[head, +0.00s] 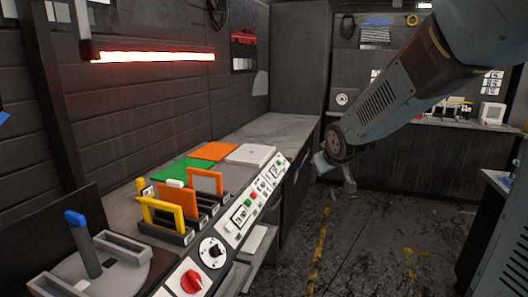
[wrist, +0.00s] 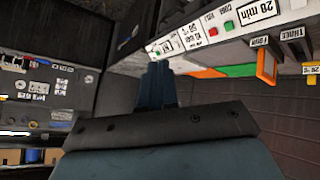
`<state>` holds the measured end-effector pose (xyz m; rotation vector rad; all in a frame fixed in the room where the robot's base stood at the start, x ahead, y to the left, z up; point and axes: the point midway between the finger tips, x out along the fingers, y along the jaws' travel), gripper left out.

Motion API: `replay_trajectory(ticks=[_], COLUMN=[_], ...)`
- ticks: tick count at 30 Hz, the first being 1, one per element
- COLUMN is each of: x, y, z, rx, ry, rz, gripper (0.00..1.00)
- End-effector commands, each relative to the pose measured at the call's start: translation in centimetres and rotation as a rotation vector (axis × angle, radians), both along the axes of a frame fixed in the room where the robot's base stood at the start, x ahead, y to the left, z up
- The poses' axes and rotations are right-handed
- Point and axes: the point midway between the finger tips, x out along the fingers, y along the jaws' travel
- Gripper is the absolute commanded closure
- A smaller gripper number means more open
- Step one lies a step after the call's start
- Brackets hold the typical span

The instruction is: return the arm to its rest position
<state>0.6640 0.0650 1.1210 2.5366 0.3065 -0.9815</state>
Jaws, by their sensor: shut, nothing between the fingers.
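My arm (head: 400,95) reaches in from the upper right of the head view and slopes down to the left. My gripper (head: 348,184) hangs at its lower end, over the floor just right of the workbench's far end. In the wrist view the two blue-grey fingers (wrist: 157,84) lie together, shut and empty. They appear apart from the bench. Part of the hand is hidden behind the wrist joint in the head view.
The workbench (head: 272,129) runs along the left, with a control panel (head: 245,208), orange and yellow frames (head: 160,214) in a rack, and coloured sheets (head: 213,151). A red-lit lamp (head: 155,56) hangs above. A dark cabinet (head: 500,235) stands right. Floor between is clear.

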Motion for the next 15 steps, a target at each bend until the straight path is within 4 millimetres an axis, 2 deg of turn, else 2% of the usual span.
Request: replay_trajectory(ticks=[1,6,15], x=[-1.4,-6.3,-15.8], y=[-0.6,-2.7,-5.2], z=[1.0,3.0,5.1], rx=[0.001,0.021,0.098], ry=[0.010,0.071,0.183], rz=[-0.027,-0.125,-0.275], gripper=[1.00,1.00,1.00])
